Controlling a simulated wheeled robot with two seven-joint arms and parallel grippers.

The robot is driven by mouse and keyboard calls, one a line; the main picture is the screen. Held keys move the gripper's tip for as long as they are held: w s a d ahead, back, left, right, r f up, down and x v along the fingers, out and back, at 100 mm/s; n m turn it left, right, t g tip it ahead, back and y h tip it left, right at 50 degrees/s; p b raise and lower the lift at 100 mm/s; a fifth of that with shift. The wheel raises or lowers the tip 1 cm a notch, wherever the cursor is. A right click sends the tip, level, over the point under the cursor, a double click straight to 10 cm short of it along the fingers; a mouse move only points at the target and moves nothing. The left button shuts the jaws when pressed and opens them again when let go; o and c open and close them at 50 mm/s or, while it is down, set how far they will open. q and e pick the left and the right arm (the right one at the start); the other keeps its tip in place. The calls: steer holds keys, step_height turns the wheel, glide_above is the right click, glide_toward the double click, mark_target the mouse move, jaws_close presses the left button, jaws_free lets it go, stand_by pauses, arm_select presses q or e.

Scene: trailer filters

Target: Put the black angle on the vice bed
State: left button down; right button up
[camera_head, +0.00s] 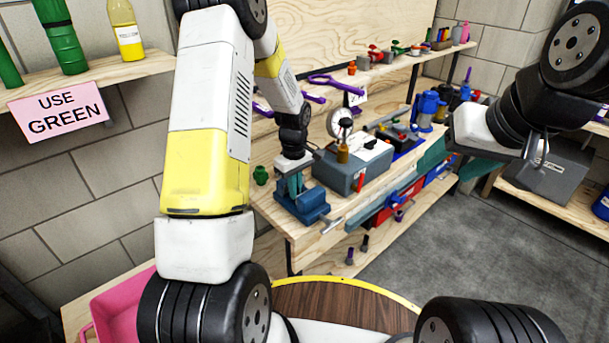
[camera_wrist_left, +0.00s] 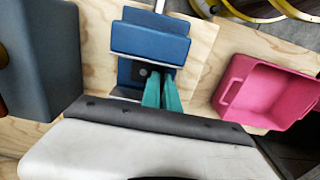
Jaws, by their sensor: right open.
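The blue vice (camera_head: 306,206) stands on the front left part of the workbench; it also fills the upper middle of the left wrist view (camera_wrist_left: 150,42). My left gripper (camera_head: 291,186) points down at the vice, its teal fingers close together over the bed (camera_wrist_left: 162,88). A dark flat piece (camera_wrist_left: 126,93) shows beside the fingers at the vice; I cannot tell whether it is the black angle or part of the vice. What lies between the fingertips is hidden. My right gripper (camera_head: 452,160) is open and apart from the vice, in front of the bench's right part.
A grey-blue box (camera_head: 345,180) stands just right of the vice, close to my left gripper. A small green part (camera_head: 261,175) stands left of the vice. A pink bin (camera_head: 112,305) is at the lower left.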

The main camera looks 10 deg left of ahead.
arm_select(q)
steer(key=c, duration=1.6)
jaws_free()
steer(key=shift+f, duration=0.1)
steer(key=s+r+m+t, duration=0.1)
steer(key=s+r, duration=0.1)
steer(key=r, duration=0.8)
steer(key=s+r+m, duration=0.1)
steer(key=s+r, duration=0.1)
steer(key=r, duration=0.7)
steer(key=s+r+m+t, duration=0.1)
steer(key=s+r+m, duration=0.2)
steer(key=s, duration=0.3)
steer(key=s+d+r+m+t+h, duration=0.1)
steer(key=s+r+m+t, duration=0.1)
steer(key=s, duration=0.5)
steer(key=s+d+r+m+t+h, duration=0.1)
steer(key=s+r+m+t, duration=0.1)
steer(key=s+r+m, duration=0.2)
steer(key=shift+s+d+r, duration=0.1)
steer(key=shift+s+r, duration=0.35)
steer(key=shift+s, duration=0.4)
steer(key=shift+s+r, duration=0.4)
steer(key=shift+s, duration=0.4)
